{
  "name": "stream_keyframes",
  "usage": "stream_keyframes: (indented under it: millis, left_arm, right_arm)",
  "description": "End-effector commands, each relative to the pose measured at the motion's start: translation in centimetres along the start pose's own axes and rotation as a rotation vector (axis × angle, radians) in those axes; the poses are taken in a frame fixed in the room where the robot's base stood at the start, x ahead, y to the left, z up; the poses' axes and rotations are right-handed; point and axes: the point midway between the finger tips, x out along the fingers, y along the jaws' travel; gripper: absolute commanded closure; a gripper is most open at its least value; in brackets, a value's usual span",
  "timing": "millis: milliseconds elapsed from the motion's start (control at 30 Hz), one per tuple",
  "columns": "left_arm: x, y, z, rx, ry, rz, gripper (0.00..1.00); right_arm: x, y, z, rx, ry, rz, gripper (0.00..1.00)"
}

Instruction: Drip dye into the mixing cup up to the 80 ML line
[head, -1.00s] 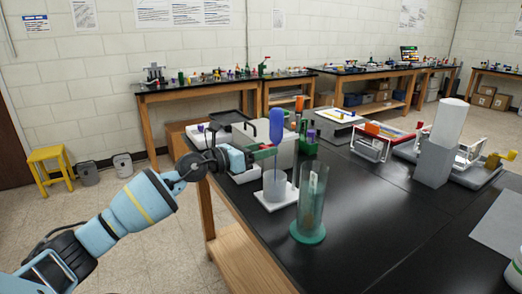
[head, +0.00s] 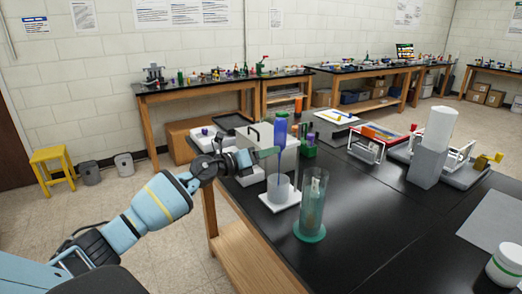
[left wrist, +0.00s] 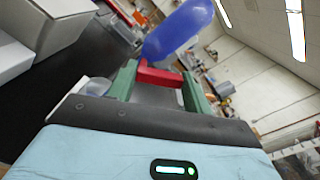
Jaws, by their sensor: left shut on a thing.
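The dropper (head: 281,135) with a blue bulb stands upright above the mixing cup (head: 279,188), a pale see-through cup on a white square base. Its thin lower part runs down to the cup. I cannot read the cup's lines or its dye level. My left gripper (head: 270,153) comes in from the left at the dropper's middle. In the left wrist view, its green fingers (left wrist: 160,90) are shut on the dropper's red part (left wrist: 160,76), with the blue bulb (left wrist: 180,30) beyond. The right gripper is not in view.
A tall clear cylinder with a green foot (head: 311,210) stands close to the right of the cup. A white box (head: 262,140) and small bottles are behind it. A white jar (head: 505,265) is at the far right. The black table's middle is clear.

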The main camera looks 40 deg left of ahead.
Motion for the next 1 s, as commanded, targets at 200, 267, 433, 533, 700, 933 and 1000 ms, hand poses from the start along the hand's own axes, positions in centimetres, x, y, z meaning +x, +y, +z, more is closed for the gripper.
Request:
stream_keyframes:
  millis: [200, 267, 433, 533, 700, 933, 1000]
  left_arm:
    - [-0.1, -0.5, 1.3, -0.205, -0.009, -0.007, 0.73]
    - [-0.1, -0.4, 1.3, -0.261, -0.008, -0.006, 0.73]
    - [0.0, 0.0, 1.5, -0.422, -0.006, -0.005, 0.73]
    - [0.0, 0.2, 1.5, -0.517, -0.005, -0.004, 0.73]
    - [0.0, 0.6, 1.6, -0.665, -0.003, -0.002, 0.73]
    - [0.0, 0.8, 1.8, -0.822, -0.002, -0.002, 0.73]
    - [0.0, 0.9, 1.8, -0.857, -0.002, -0.002, 0.73]
  right_arm:
    - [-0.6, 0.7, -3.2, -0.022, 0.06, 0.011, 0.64]
    - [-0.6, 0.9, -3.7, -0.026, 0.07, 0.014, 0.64]
    - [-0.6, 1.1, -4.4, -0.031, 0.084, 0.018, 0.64]
    - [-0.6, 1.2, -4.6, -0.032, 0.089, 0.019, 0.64]
    - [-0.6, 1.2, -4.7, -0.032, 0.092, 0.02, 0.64]
    - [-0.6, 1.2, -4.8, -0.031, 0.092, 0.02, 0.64]
    - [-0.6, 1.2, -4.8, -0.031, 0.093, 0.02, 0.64]
